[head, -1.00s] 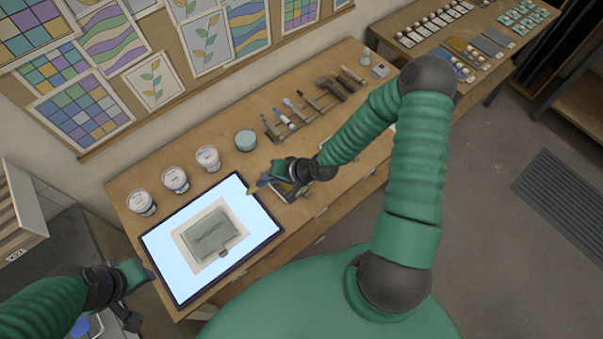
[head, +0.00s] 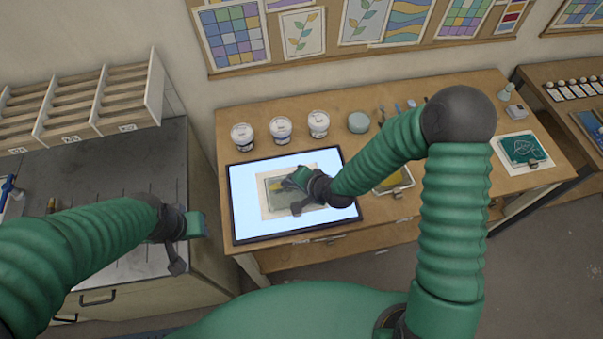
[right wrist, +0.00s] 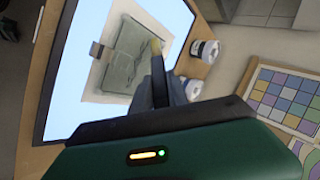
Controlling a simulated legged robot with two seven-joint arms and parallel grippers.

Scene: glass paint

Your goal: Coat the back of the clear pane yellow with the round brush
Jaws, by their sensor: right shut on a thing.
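The pane (head: 275,198) lies flat on a pale sheet on the lit light panel (head: 242,190) and looks grey-green. It also shows in the right wrist view (right wrist: 124,62), with a small tab at one edge. My right gripper (head: 300,180) is over the pane, shut on the brush. In the right wrist view the brush (right wrist: 155,48) has a yellow tip in front of the pane; contact is unclear. A yellowish spot shows beside the gripper in the head view; I cannot tell bristles from paint. My left gripper (head: 196,225) hangs left of the panel, its jaws unclear.
Several white jars (head: 242,136) stand behind the panel. A round grey-green pot (head: 358,122) is to their right. A tray with yellow in it (head: 398,180) sits right of the panel, partly behind my right arm. A grey cabinet (head: 110,210) stands at the left.

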